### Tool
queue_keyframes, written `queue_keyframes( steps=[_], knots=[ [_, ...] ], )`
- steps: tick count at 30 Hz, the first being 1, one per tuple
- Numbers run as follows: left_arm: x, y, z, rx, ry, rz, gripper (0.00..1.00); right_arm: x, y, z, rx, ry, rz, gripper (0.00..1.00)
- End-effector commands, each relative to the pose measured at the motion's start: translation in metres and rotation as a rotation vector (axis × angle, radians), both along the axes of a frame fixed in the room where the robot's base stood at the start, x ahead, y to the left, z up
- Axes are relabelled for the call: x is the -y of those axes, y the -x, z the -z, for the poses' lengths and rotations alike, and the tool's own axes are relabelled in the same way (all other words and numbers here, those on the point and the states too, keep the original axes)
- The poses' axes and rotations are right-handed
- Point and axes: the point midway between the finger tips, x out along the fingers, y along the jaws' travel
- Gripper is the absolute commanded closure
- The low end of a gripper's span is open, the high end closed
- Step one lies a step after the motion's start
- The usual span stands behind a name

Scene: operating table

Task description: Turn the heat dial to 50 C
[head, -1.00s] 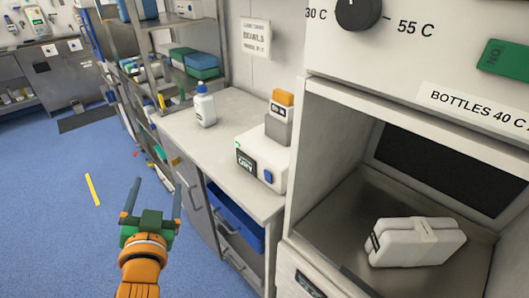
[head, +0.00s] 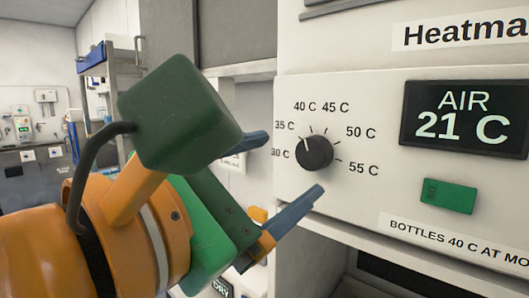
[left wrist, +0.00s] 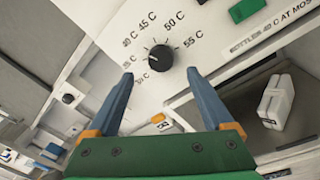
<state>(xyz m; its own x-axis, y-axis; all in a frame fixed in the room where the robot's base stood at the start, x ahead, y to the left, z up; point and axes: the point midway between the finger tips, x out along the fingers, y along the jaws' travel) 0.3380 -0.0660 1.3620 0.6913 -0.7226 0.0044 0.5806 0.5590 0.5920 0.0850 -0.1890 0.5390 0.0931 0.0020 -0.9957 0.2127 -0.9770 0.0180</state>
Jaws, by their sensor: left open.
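The heat dial (head: 315,153) is a round black knob on the white cabinet front, with marks from 30 C to 55 C around it. A pale mark on its upper left edge seems to point between 35 C and 40 C. It also shows in the left wrist view (left wrist: 160,58), just beyond the fingertips. My left gripper (head: 292,165) is open, its two blue fingers reaching toward the dial from the left. In the left wrist view (left wrist: 159,74) the fingertips stand either side of the dial's lower part, apparently short of it. My right gripper is not in view.
A dark display (head: 466,119) reads AIR 21 C, with a green switch (head: 448,196) below it. Below the panel, an open compartment holds a white pack (left wrist: 275,102). A shelf rack (head: 108,70) stands at the far left.

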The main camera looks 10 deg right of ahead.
Motion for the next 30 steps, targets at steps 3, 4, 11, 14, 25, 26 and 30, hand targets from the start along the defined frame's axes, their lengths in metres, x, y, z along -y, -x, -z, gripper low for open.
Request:
queue_keyframes(
  steps=[3, 4, 11, 14, 25, 26, 30],
  knots=[
    [0.018, -0.016, -0.007, -0.007, -0.002, 0.004, 0.15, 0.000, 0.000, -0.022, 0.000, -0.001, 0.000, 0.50],
    [0.023, -0.021, -0.007, -0.009, -0.002, 0.003, 0.15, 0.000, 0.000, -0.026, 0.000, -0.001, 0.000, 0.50],
    [0.045, -0.041, -0.002, -0.005, -0.001, 0.006, 0.15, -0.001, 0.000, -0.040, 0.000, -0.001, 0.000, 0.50],
    [0.046, -0.042, 0.000, -0.003, 0.000, 0.007, 0.15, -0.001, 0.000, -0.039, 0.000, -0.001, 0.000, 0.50],
    [0.046, -0.042, 0.000, -0.003, 0.000, 0.007, 0.80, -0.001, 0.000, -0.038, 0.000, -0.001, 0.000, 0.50],
    [0.046, -0.042, 0.000, -0.003, 0.000, 0.007, 0.88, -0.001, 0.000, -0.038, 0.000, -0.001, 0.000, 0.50],
    [0.046, -0.042, 0.001, -0.002, -0.002, 0.008, 1.00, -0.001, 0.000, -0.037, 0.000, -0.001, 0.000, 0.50]
  ],
)
